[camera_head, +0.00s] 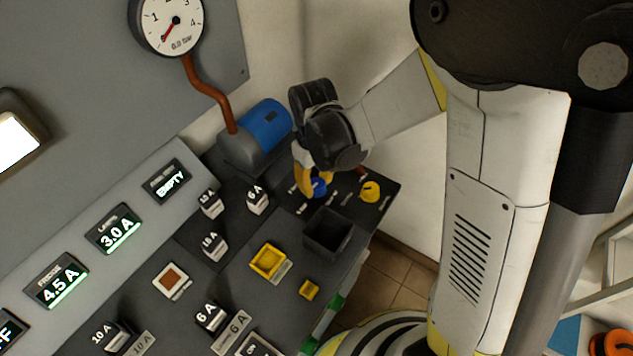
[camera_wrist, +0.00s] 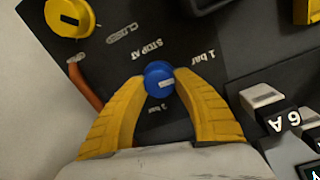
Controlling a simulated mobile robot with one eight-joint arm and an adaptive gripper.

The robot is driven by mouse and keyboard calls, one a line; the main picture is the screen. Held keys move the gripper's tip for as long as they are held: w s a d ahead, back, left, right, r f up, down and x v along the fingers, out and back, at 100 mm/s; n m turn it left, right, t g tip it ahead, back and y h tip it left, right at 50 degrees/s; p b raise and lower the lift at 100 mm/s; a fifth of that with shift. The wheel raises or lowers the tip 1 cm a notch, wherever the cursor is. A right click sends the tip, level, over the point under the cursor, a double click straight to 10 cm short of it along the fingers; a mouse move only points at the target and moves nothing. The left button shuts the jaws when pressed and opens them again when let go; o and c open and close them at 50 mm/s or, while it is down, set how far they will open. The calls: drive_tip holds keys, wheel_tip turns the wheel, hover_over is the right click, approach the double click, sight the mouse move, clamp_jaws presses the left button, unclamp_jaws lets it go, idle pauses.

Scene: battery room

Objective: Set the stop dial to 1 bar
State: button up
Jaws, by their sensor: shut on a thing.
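The stop dial is a small blue knob (camera_wrist: 159,79) with a pale pointer mark, set in the dark panel. It also shows in the head view (camera_head: 319,187), partly hidden by my gripper. In the wrist view, labels around it read "STOP AT", "1 bar" at the upper right, and another bar label below whose number is hard to read. My gripper (camera_wrist: 160,84) has its yellow fingers closed on both sides of the blue knob. The pressure gauge (camera_head: 172,22) in the head view reads 0.0 bar, its red needle pointing lower left.
A yellow knob (camera_wrist: 70,16) near a "CLOSED" label sits beside the dial; it also shows in the head view (camera_head: 370,191). A 6 A block (camera_wrist: 270,108) is close on the right. A blue pump (camera_head: 264,125) and an open dark bin (camera_head: 329,234) flank the area.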

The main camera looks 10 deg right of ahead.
sight(315, 183)
drive_tip(key=shift+n, duration=0.4)
drive_tip(key=o, duration=1.2)
drive_tip(key=shift+c, duration=0.2)
wheel_tip(315, 183, up, 12)
drive_tip(key=shift+s+a, duration=0.15)
drive_tip(key=s+d+r+m+t, duration=0.6)
drive_tip(key=s+d+m, duration=0.1)
drive_tip(key=s+d, duration=0.3)
drive_tip(key=shift+s+t, duration=0.4)
drive_tip(key=shift+s, duration=0.05)
